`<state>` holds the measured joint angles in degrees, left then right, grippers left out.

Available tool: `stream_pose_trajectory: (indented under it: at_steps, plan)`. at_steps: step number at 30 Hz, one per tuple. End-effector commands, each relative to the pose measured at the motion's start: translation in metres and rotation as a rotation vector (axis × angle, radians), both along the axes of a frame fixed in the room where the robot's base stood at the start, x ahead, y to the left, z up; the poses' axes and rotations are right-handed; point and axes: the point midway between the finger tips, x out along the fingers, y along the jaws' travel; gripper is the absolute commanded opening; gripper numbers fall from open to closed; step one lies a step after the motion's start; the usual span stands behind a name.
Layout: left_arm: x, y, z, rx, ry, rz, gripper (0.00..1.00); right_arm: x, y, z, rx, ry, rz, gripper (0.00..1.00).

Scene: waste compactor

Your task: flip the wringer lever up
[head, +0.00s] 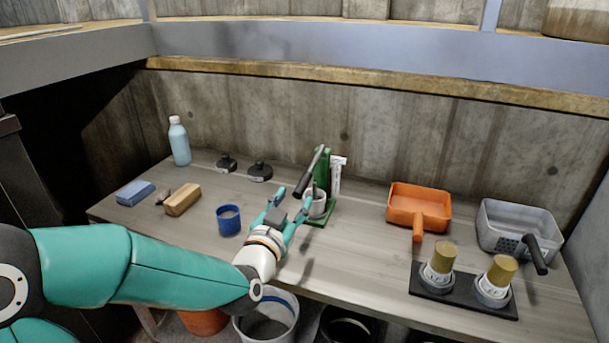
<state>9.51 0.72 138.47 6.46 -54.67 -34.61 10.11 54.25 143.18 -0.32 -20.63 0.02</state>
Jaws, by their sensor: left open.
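The wringer (324,172) is a green stand on the table, with a light cup (317,207) at its base. Its dark lever (308,172) slants from upper right down to lower left in front of the green post. My left gripper (287,200) is open, its teal fingers spread just left of the wringer, close to the lever's lower end. I cannot tell whether a finger touches the lever. My right gripper is not in view.
A blue cup (229,220) stands left of my left gripper. A wooden-backed brush (182,199), blue sponge (135,193) and bottle (179,141) are further left. An orange scoop (419,205), grey basket (520,228) and two capped jars on a black tray (463,293) stand right. Buckets (268,318) sit below the front edge.

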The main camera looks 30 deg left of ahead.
Motion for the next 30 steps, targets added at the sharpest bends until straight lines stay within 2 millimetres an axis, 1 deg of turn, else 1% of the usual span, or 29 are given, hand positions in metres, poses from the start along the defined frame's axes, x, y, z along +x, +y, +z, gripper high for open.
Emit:
stream_pose_trajectory:
  at_steps: [1, 3, 6, 10, 15, 24, 26, 30]
  plan:
    - [0.013, 0.003, 0.0, 0.0, 0.001, -0.001, 0.47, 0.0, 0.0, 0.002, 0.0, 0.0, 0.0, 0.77]
    - [0.027, 0.006, 0.0, 0.001, 0.0, -0.001, 0.47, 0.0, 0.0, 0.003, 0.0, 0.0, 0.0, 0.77]
    - [0.044, 0.011, 0.0, 0.0, 0.0, -0.002, 0.47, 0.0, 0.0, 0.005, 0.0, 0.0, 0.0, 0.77]
    - [0.061, 0.016, 0.0, 0.0, 0.0, 0.0, 0.47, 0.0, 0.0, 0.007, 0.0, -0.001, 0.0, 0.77]
    - [0.073, 0.02, 0.0, 0.0, 0.0, 0.0, 0.47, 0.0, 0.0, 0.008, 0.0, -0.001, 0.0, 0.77]
    - [0.075, 0.02, 0.0, 0.0, -0.001, -0.002, 0.47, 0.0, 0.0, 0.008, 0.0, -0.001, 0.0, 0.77]
    - [0.075, 0.02, 0.0, 0.0, -0.001, -0.002, 0.39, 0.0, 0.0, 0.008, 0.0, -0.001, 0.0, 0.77]
    - [0.075, 0.019, 0.0, 0.0, -0.001, -0.002, 0.16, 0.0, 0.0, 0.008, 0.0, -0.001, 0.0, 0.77]
